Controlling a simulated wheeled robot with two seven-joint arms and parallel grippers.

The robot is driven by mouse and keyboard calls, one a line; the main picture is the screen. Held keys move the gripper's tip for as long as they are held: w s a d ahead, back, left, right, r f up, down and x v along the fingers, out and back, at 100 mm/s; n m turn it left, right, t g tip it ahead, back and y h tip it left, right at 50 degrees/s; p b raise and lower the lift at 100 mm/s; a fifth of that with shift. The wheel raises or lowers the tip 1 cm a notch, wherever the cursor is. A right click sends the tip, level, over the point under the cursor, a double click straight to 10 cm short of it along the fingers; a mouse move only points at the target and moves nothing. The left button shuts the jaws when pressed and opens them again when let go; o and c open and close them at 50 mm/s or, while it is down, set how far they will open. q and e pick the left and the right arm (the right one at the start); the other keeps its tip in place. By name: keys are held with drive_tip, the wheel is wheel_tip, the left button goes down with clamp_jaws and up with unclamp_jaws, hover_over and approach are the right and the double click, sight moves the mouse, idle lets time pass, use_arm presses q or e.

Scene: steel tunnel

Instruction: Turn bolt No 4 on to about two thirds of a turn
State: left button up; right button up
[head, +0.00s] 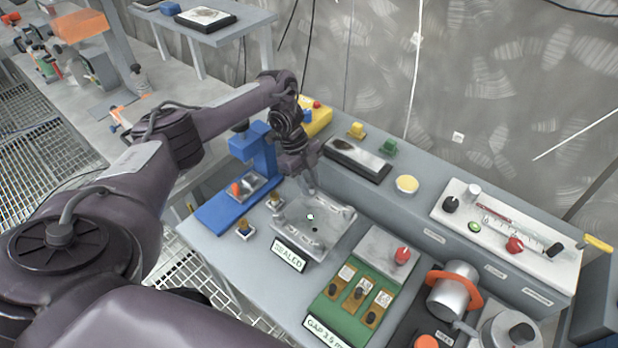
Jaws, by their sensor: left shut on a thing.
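A grey, square flange plate (330,236) sits on the bench in the middle, with small fittings at its corners and a sign reading SEALED (288,254) at its front. My left gripper (311,188) comes down from above at the plate's far corner. Its jaws are shut on a bolt there, which they mostly hide. I cannot read any bolt number. My right gripper is out of view.
A blue press-like stand (252,150) is close left of the gripper. A green block with gauges (350,302) is in front right of the plate. A raised ledge runs behind.

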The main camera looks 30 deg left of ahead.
use_arm(q)
drive_tip(key=shift+w+r+m+g+p, duration=0.1)
drive_tip(key=shift+m+g+p, duration=0.2)
drive_tip(key=shift+m, duration=0.5)
drive_tip(key=o, duration=1)
drive_tip(key=shift+p+v, duration=0.5)
drive_tip(key=shift+v, duration=3.3)
